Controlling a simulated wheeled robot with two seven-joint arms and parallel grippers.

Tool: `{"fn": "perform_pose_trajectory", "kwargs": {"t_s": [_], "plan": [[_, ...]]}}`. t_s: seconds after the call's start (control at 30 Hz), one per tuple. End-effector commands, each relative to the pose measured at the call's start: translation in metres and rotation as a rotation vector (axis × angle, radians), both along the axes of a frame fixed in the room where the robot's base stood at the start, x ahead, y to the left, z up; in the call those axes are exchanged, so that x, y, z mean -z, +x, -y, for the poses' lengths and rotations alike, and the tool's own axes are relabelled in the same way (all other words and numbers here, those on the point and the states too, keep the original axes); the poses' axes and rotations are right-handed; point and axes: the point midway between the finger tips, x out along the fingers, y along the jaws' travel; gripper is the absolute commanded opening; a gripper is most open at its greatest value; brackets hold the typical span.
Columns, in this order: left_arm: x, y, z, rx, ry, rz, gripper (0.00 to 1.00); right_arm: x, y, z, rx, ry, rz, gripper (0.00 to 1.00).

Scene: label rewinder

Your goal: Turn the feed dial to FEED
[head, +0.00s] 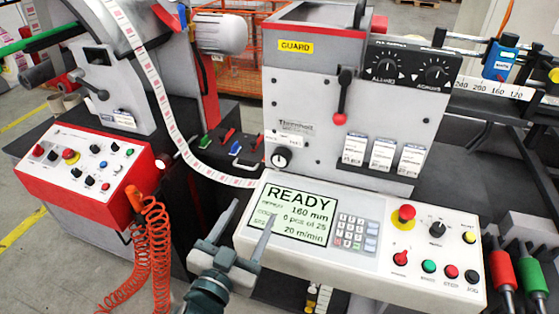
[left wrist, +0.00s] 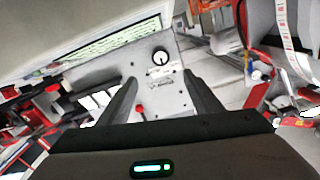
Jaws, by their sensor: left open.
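A round black dial with a white pointer mark (head: 281,157) sits on the lower left of the grey machine's front; its lettering is too small to read. It appears to be the feed dial. My left gripper (head: 254,209) is open and empty, pointing up in front of the console's left end, below the dial and apart from it. In the left wrist view the dial (left wrist: 160,57) lies ahead, roughly centred between the open fingers (left wrist: 160,77). My right gripper is not in view.
The console (head: 380,288) carries a READY display (head: 296,215), keypad, red stop button (head: 404,214) and several knobs. A red-tipped lever (head: 341,105) hangs right of the dial. A label web (head: 165,105) runs down at left. A red control box (head: 85,165) stands left.

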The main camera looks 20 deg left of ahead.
Motion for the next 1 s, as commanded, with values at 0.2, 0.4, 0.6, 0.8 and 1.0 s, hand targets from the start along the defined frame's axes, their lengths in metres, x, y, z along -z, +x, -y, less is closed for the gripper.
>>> {"fn": "perform_pose_trajectory", "kwargs": {"t_s": [0.2,0.4,0.6,0.8,1.0], "plan": [[-0.003,-0.001,0.0,-0.001,-0.001,0.006,0.59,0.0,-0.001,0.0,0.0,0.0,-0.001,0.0],[-0.003,0.0,0.0,-0.001,-0.001,0.005,0.59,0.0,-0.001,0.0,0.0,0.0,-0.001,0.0],[-0.003,0.006,0.0,0.0,-0.001,0.006,0.59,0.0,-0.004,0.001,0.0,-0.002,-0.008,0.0],[-0.004,0.024,0.001,0.0,0.0,0.006,0.59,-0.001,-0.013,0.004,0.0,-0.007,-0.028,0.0],[-0.006,0.056,0.002,-0.001,0.001,0.006,0.59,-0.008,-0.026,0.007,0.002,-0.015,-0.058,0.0]]}}
